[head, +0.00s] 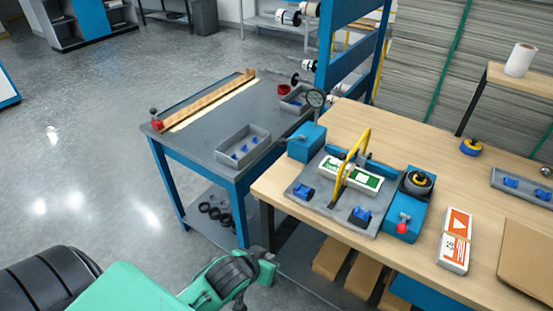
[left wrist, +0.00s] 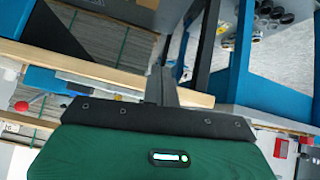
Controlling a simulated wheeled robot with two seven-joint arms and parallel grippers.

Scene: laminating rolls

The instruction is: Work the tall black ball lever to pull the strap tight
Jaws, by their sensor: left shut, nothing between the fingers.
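My left gripper (head: 266,266) is shut and empty. It is in front of the wooden bench and below its front left corner, well apart from the strapping station. Its closed fingers also show in the left wrist view (left wrist: 161,84). The station's grey plate (head: 318,203) is on the bench, with a yellow arch (head: 354,158) over a white and green pack (head: 366,180). I cannot clearly make out the tall black ball lever or the strap. A red ball knob (head: 403,228) is on the blue unit at the station's right. My right gripper is not in view.
The wooden bench (head: 285,187) has its front edge near my left gripper. Orange and white boxes (head: 455,240) lie right of the station. A grey-topped blue table (head: 200,145) with a grey tray (head: 243,146) stands left. Cardboard pieces (head: 333,258) lie under the bench.

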